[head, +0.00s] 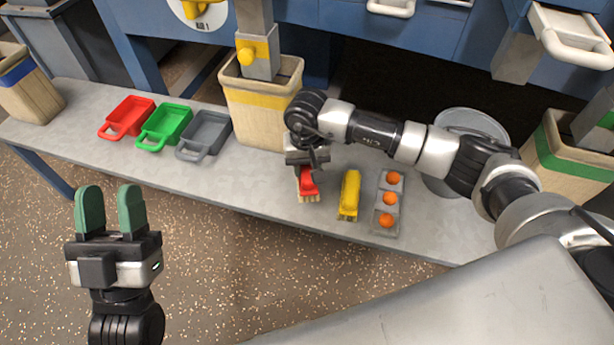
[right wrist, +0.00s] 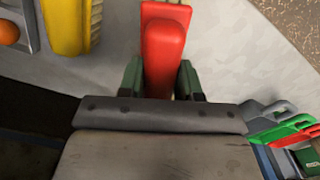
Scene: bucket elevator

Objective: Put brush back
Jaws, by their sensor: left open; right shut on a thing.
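A red brush (head: 307,184) with pale bristles is at the front of the grey bench, below the yellow-striped bucket. My right gripper (head: 306,166) is shut on it from above. In the right wrist view the red brush (right wrist: 165,45) sits between the two green fingers of my right gripper (right wrist: 162,80). I cannot tell whether the bristles touch the bench. A yellow brush (head: 349,194) lies just to its right, apart from it; it also shows in the right wrist view (right wrist: 66,25). My left gripper (head: 110,212) is open and empty, in front of the bench.
The grey bench (head: 250,185) also bears red (head: 127,117), green (head: 164,126) and grey (head: 204,135) scoops at left. A grey tray (head: 379,222) with orange balls is right of the yellow brush. Buckets with yellow (head: 262,100), blue (head: 25,85) and green (head: 570,160) stripes stand along the back.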

